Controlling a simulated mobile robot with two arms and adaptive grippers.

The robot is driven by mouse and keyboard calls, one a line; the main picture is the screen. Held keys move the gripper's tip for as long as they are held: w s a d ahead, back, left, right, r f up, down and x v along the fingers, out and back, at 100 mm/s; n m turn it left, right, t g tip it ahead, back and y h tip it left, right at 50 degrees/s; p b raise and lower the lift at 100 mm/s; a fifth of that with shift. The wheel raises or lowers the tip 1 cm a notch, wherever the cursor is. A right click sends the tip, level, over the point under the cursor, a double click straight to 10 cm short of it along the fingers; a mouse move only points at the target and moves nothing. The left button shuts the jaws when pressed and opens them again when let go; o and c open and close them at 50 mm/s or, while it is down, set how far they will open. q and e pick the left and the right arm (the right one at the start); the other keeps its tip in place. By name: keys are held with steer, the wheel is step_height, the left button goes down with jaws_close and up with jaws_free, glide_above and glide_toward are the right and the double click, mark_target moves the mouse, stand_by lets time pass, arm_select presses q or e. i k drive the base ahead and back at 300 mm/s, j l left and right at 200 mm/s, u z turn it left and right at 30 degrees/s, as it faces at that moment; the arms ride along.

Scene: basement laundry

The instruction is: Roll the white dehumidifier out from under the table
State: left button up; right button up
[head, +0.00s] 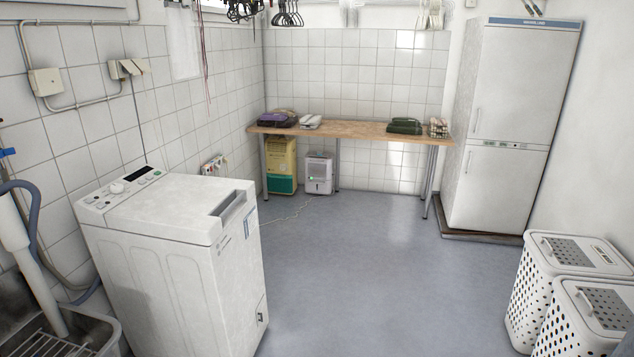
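The white dehumidifier (319,175) stands upright on the floor under the wooden table (350,131), towards its left end and close to the tiled back wall. A small green light shows on its front. A pale cord (290,214) runs from near it across the floor to the left and passes out of sight behind the washing machine. A table leg (337,165) stands just to the right of the dehumidifier. Neither of my grippers shows in the head view.
A yellow and green box (281,165) stands left of the dehumidifier. A white top-loading washing machine (172,260) fills the left foreground. A fridge (507,125) stands at the back right, and two white laundry baskets (560,268) at the front right. The middle floor (385,270) is clear.

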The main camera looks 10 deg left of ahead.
mark_target(317, 165)
steer(key=i, duration=2.75)
steer(key=i+u, duration=0.15)
steer(key=i, duration=0.5)
steer(key=i+u, duration=0.2)
steer(key=i, duration=0.4)
steer(key=i+l+u, duration=0.15)
steer(key=i, duration=0.5)
steer(key=i+j+u, duration=0.1)
steer(key=i, duration=0.65)
steer(key=i+j+u, duration=0.15)
steer(key=i, duration=0.6)
